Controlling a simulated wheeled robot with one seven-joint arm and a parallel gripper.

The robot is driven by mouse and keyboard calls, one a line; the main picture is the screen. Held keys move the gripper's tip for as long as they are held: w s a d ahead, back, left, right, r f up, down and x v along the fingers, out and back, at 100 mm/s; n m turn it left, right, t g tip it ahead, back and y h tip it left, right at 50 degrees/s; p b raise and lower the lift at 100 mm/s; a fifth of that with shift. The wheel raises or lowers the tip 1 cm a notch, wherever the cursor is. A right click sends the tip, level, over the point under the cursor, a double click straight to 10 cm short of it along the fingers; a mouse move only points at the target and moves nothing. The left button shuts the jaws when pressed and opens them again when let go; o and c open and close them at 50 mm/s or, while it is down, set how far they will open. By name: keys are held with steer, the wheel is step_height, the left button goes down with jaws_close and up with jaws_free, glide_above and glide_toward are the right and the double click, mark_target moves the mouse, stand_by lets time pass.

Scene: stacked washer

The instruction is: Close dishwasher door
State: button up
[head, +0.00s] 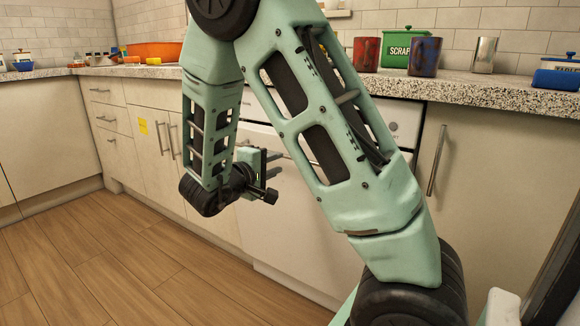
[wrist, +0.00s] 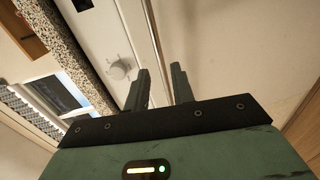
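The dishwasher has a plain white door (head: 285,225), standing upright or nearly so under the counter, largely hidden behind my arm. I cannot tell whether it is fully shut. Its control panel (head: 403,120) shows at the upper right. My gripper (head: 275,166) is in front of the door's upper left part, with its fingers pointing right. In the wrist view my gripper (wrist: 160,68) has two dark fingers apart with nothing between them. There the panel's round knob (wrist: 120,68) lies left of the fingers, and the white door (wrist: 235,50) fills the right.
A speckled countertop (head: 480,88) runs above, holding mugs (head: 425,56), a green box (head: 402,50) and an orange pan (head: 153,50). Cabinets with bar handles (head: 437,160) flank the dishwasher. The wooden floor (head: 110,260) at left is clear.

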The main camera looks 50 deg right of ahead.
mark_target(289, 158)
steer(key=shift+w+d+f+b, duration=0.1)
steer(key=shift+d+b, duration=0.35)
steer(key=shift+d, duration=0.75)
steer(key=shift+w+d+f+b, duration=0.15)
steer(key=shift+d+b, duration=0.25)
steer(key=shift+d, duration=0.85)
steer(key=shift+w+d+f+b, duration=0.1)
steer(key=shift+d+b, duration=0.35)
steer(key=shift+d, duration=0.75)
jaws_close()
